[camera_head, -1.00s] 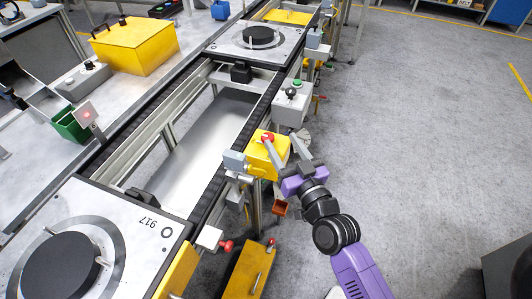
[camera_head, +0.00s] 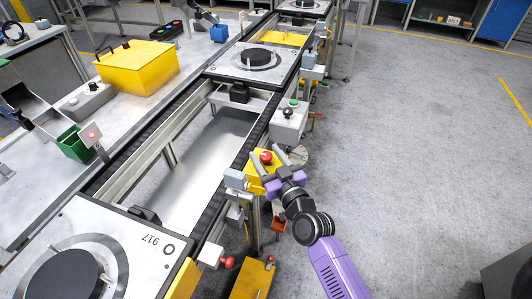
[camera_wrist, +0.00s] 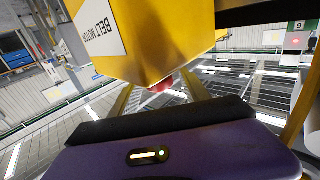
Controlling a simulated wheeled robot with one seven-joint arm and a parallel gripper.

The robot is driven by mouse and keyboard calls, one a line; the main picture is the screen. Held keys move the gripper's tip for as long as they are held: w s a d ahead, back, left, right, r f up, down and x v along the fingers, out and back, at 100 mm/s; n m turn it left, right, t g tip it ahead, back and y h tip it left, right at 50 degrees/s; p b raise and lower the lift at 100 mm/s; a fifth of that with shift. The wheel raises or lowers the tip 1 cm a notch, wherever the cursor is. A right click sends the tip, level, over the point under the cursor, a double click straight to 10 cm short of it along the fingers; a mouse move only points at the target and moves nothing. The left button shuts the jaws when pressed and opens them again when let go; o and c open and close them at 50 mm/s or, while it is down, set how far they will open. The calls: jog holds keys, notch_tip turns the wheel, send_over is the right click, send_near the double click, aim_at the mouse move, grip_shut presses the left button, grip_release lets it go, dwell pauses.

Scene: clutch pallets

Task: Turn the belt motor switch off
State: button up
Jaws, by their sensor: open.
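The belt motor switch box (camera_head: 262,184) is yellow and stands at the right side of the conveyor. A red knob (camera_head: 266,157) sits on it. In the wrist view, the yellow box (camera_wrist: 165,35) fills the top middle, with an upside-down "BELT MOTOR" label (camera_wrist: 98,27). The red knob (camera_wrist: 163,84) shows partly below the box's edge. My gripper (camera_head: 266,160) is open, with one finger on each side of the red knob in the picture. In the wrist view, the knob also lies between the fingers. I cannot tell whether they touch it.
A grey control box (camera_head: 289,121) with a black knob and green button stands just beyond. A grey block (camera_head: 235,179) sits left of the yellow box. Another red knob (camera_head: 227,262) is nearer. The floor at right is clear.

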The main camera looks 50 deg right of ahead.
jog(key=shift+w, duration=0.2)
jog(key=shift+c, duration=0.2)
grip_shut()
